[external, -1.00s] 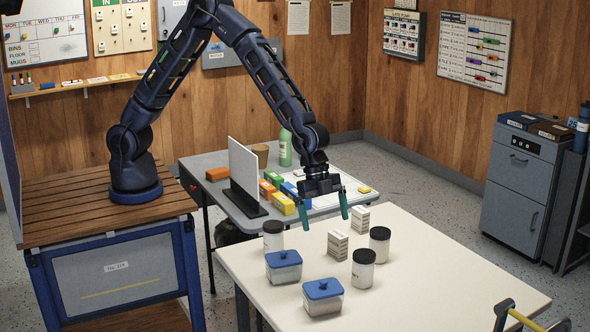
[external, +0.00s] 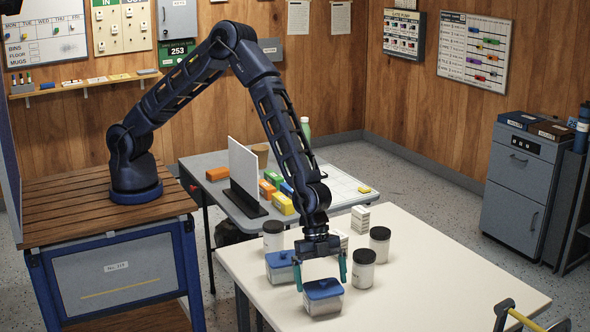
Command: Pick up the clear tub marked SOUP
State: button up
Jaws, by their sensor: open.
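Two clear tubs with blue lids stand on the cream table. The front tub (external: 323,304) is below my gripper, and the rear tub (external: 281,272) is just behind and left of it. The lettering on both is too small to read, so I cannot tell which is marked SOUP. My gripper (external: 320,278) points down with its teal fingers open. One finger is on each side of the front tub's lid, and nothing is visibly held. I cannot tell whether the fingers touch the tub.
Dark-lidded jars stand at the left (external: 273,238), right (external: 379,246) and front right (external: 363,272). Small white boxes stand at the back (external: 360,217) and behind my gripper (external: 341,238). The cream table (external: 450,275) is clear at the right.

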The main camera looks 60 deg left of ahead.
aim_at(325, 291)
jog(key=shift+x, duration=2.5)
jog(key=shift+w, duration=0.1)
jog(key=c, duration=0.9)
jog(key=shift+o, duration=0.2)
jog(key=shift+r, duration=0.1)
